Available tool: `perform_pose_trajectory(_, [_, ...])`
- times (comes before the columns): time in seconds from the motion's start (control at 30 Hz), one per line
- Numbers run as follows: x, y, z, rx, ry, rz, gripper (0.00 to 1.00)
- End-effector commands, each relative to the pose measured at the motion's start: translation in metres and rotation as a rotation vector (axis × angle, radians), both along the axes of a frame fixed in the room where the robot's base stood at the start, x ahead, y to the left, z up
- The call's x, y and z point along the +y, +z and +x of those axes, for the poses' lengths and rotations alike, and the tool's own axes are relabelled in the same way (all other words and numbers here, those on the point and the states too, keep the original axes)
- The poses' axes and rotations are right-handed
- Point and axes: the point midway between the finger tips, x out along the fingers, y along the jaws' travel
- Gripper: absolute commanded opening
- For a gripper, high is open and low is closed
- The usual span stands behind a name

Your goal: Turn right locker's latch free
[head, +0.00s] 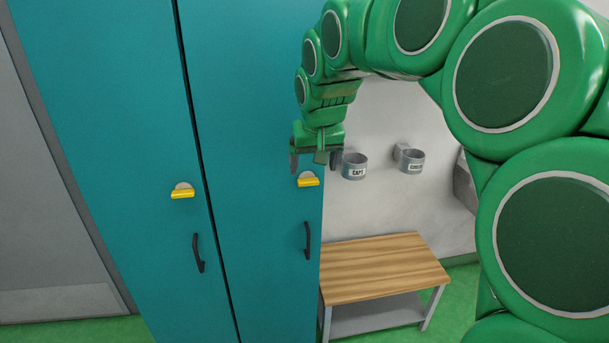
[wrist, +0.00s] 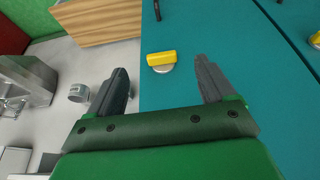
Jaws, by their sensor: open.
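The right locker (head: 260,110) is a teal door with a yellow latch (head: 308,180) on a round grey base and a dark handle (head: 307,240) below it. The latch bar lies roughly level. My gripper (head: 315,165) is just above the right latch in the head view. In the wrist view my gripper (wrist: 165,85) has its two dark fingers wide apart with nothing between them. The yellow latch (wrist: 161,58) shows there beyond the fingertips, and the fingers appear apart from it.
The left locker (head: 100,100) has a similar yellow latch (head: 183,192) and handle (head: 198,253). Labelled grey cups (head: 355,167) are on the wall to the right. A wooden-topped bench (head: 385,268) stands below them, beside the right locker.

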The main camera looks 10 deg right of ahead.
Motion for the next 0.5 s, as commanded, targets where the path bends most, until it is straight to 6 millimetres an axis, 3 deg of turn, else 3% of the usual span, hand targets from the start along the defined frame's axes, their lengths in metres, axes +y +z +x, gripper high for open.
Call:
perform_pose_trajectory(0.13, [0.000,0.003,0.019,-0.024,-0.007,0.003,0.83])
perform_pose_trajectory(0.5, [0.000,-0.013,0.031,-0.031,-0.011,0.005,0.83])
